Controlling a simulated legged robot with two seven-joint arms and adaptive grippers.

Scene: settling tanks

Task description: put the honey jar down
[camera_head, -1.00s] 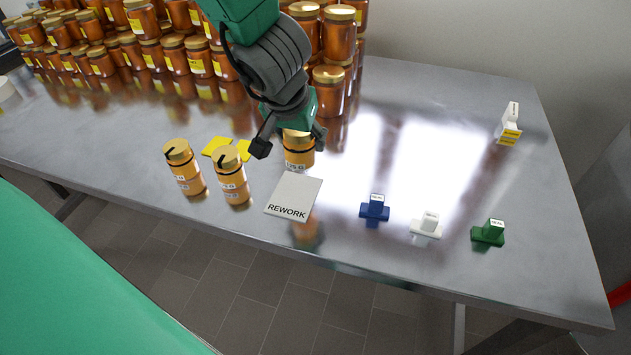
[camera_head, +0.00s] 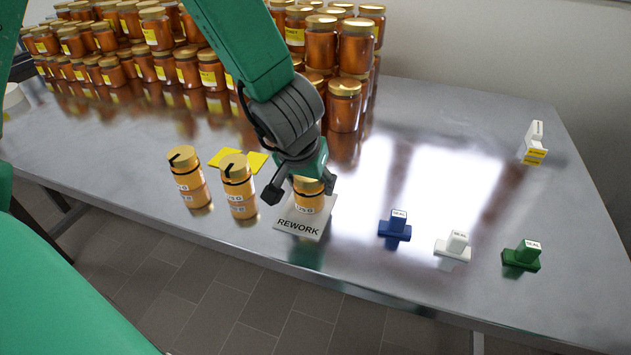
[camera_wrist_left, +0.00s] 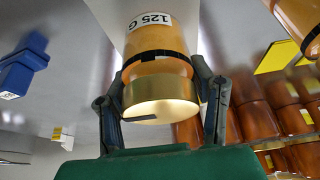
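My left gripper (camera_head: 298,194) points down over the white card marked REWORK (camera_head: 298,228). It is shut on a honey jar (camera_head: 309,198) with a gold lid, a dark band and a 125 G label. In the left wrist view the fingers lie on both sides of this jar (camera_wrist_left: 155,48) near its lid. The jar is upright over the card; I cannot tell whether its base touches it. Two similar jars, one (camera_head: 188,178) and another (camera_head: 238,187), stand left of the card. My right gripper is not in view.
Blue (camera_head: 395,226), white (camera_head: 454,246) and green (camera_head: 522,256) seal blocks stand to the right. Stacked jars (camera_head: 180,68) fill the back left. A white-and-yellow holder (camera_head: 534,143) stands far right. The table's middle right is clear.

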